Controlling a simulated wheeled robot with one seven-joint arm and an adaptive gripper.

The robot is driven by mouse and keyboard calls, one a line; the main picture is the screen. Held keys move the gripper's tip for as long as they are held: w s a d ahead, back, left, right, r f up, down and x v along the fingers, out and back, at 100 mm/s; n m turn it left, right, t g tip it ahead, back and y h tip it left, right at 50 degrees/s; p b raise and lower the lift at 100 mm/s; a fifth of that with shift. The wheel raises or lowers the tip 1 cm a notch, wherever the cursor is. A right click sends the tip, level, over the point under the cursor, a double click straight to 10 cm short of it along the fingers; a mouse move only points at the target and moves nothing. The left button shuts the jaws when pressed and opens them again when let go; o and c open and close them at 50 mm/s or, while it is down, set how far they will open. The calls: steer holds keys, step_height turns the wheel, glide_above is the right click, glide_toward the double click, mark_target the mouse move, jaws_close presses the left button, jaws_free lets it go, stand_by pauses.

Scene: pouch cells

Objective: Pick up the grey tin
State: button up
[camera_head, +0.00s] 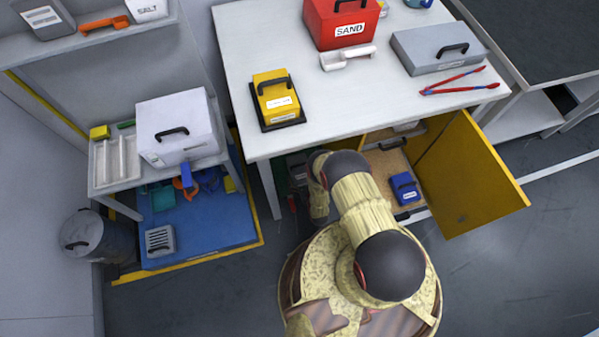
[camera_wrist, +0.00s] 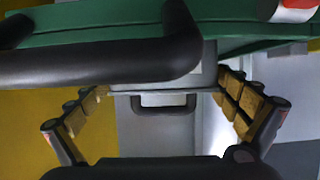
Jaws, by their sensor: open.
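A flat grey box with a black handle (camera_head: 428,52) lies on the right of the white tabletop in the head view; it looks like the grey tin. In the wrist view, my gripper (camera_wrist: 162,88) is open, with its two fingers spread left and right. A green case with a thick dark handle (camera_wrist: 90,62) fills the top of that view, close to the fingers. A pale grey surface with a dark looped handle (camera_wrist: 163,109) shows between the fingers; I cannot tell whether this is the tin. In the head view my gripper is hidden by my arm and the table.
The white table (camera_head: 235,60) also bears a yellow case (camera_head: 272,92), a red SAND box (camera_head: 335,12), a white scoop (camera_head: 347,60) and red pliers (camera_head: 455,82). Below it, an open yellow door (camera_head: 470,180) stands right of a cabinet holding a blue box (camera_head: 404,187).

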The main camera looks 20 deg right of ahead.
mark_target(300, 169)
steer(key=b+x, duration=0.2)
steer(key=x, duration=0.2)
steer(key=shift+w+a, duration=0.2)
steer(key=shift+w, duration=0.05)
steer(key=shift+c, duration=0.9)
steer(key=c, duration=1.9)
steer(key=shift+w+r, duration=0.1)
steer(key=shift+c, duration=0.3)
steer(key=shift+r, duration=0.1)
